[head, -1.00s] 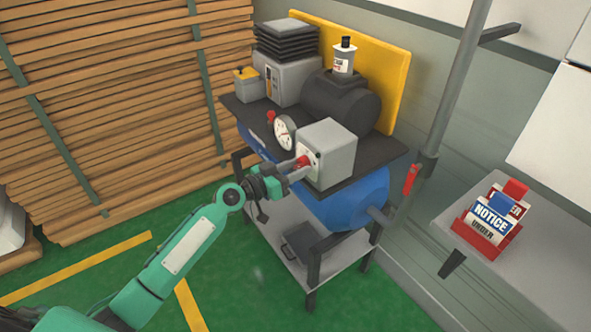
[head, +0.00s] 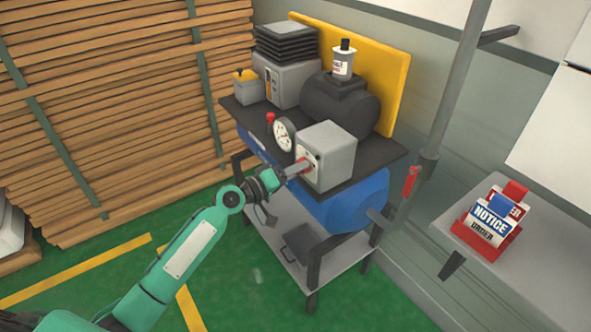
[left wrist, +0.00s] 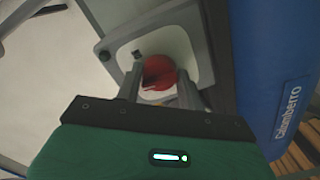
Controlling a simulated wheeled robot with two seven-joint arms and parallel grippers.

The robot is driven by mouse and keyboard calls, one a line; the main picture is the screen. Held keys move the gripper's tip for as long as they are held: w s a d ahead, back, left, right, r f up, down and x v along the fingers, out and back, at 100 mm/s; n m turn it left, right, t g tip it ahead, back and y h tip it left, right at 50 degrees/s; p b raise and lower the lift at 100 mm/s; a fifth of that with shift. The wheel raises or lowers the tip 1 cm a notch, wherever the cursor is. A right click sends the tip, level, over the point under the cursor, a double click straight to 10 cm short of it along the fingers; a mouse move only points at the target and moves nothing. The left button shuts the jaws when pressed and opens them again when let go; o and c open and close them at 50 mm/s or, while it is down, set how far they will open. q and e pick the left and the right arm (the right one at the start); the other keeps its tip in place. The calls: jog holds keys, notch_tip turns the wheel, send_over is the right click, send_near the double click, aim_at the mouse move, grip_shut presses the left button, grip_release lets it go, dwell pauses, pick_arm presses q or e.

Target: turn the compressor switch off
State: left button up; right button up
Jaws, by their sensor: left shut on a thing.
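The compressor's grey switch box (head: 335,150) stands on the dark top plate above the blue tank (head: 352,200). Its red switch knob (left wrist: 158,74) sits on a pale panel in the left wrist view, and in the head view it is mostly hidden by the fingers. My left gripper (head: 298,167) is at the box's front face, its two fingers (left wrist: 160,92) on either side of the red knob and shut on it. My right gripper is not in view.
A pressure gauge (head: 284,135) is close to the left of the box. A grey pole (head: 455,90) rises at the right. A red holder with notice tags (head: 488,240) sits on a grey shelf. Stacked planks (head: 120,110) stand at the left. The green floor in front is open.

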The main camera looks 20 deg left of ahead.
pick_arm(q)
jog(key=shift+n, duration=0.3)
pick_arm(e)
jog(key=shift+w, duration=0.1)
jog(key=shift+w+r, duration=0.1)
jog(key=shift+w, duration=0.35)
pick_arm(q)
jog(key=o, duration=0.7)
jog(key=shift+o, duration=1.3)
jog(key=b+v, duration=0.3)
jog(key=v, duration=1.1)
jog(key=shift+b, duration=0.4)
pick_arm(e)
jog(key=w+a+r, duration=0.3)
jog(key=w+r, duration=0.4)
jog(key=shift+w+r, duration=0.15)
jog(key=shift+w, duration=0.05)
pick_arm(q)
jog(key=shift+w, duration=0.1)
